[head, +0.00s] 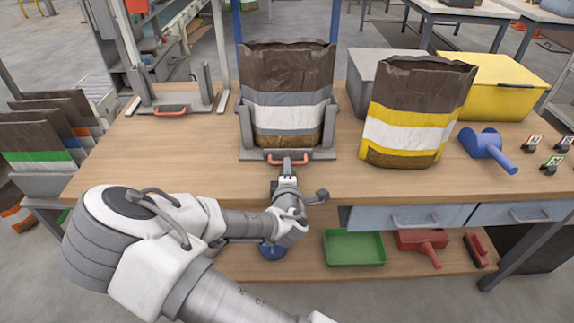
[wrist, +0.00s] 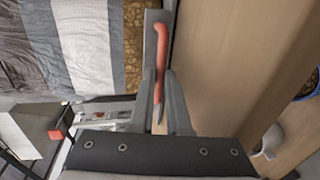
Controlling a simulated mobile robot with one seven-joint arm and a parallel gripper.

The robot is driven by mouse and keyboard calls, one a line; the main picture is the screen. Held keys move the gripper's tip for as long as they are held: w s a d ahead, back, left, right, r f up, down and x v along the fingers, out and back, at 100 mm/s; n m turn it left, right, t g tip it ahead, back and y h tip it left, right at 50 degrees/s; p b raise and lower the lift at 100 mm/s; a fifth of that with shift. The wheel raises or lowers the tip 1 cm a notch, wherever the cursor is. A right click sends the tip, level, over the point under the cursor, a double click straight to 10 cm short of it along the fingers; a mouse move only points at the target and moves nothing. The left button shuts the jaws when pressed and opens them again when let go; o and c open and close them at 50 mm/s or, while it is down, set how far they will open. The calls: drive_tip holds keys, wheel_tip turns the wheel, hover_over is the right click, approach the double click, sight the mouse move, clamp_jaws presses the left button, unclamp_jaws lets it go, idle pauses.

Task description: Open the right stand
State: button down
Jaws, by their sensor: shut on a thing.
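The right stand (head: 245,128) is a grey frame near the middle of the table's front part in the head view. A brown bag with white and grey bands (head: 288,100) stands upright in it, open at the top. A red handle (head: 272,157) sits at the stand's front; it also shows in the wrist view (wrist: 161,45). My gripper (head: 287,164) reaches the handle from the front. In the wrist view my gripper (wrist: 160,80) has a finger on each side of the handle and is shut on it. Part of the handle is hidden by the fingers.
An empty left stand (head: 190,102) with a red handle is at the table's left. A yellow-banded bag (head: 408,130), blue scoop (head: 485,145), grey bin (head: 370,70) and yellow bin (head: 490,85) are on the right. Drawers (head: 410,217) and a green tray (head: 354,248) are below.

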idle(0.3)
drive_tip(key=c, duration=1.2)
unclamp_jaws()
drive_tip(key=shift+o, duration=0.2)
drive_tip(key=shift+s, duration=0.15)
drive_tip(key=p+v, duration=1.2)
drive_tip(key=v, duration=0.5)
